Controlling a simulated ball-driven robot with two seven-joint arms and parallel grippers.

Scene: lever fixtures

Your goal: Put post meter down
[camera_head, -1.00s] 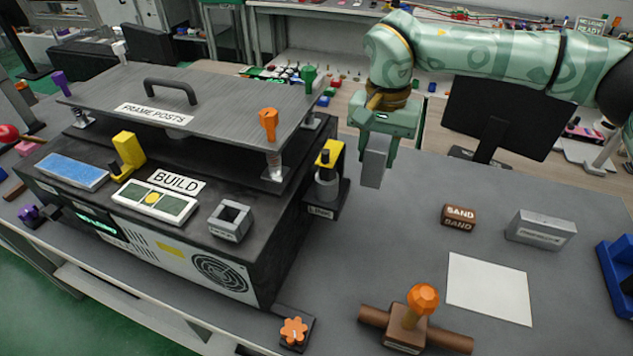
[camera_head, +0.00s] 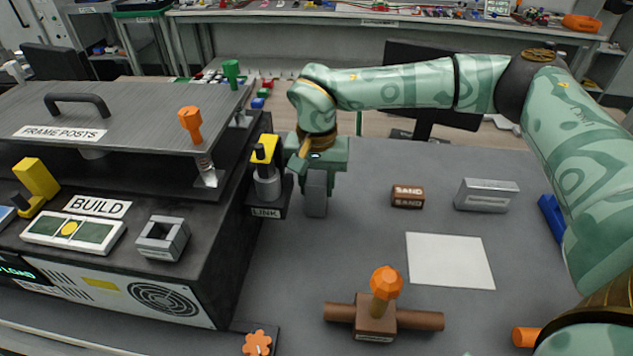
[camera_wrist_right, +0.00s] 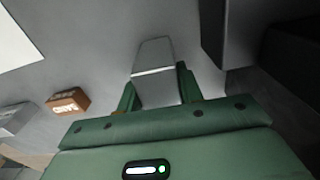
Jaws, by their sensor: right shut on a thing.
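The post meter, a plain grey upright block (camera_head: 316,194), is gripped in my right gripper (camera_head: 316,174), just right of the LINK holder. In the right wrist view the grey block (camera_wrist_right: 155,72) sits between the two green fingers of the right gripper (camera_wrist_right: 160,88). Its lower end is close to the grey table top (camera_head: 365,235); I cannot tell whether it touches. My left gripper is not in view.
The dark BUILD machine (camera_head: 215,270) with its LINK holder (camera_head: 267,188) stands close on the left. A brown SAND block (camera_head: 408,197), a silver block (camera_head: 487,195), a white sheet (camera_head: 450,260) and an orange-knobbed lever (camera_head: 375,320) lie to the right and front.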

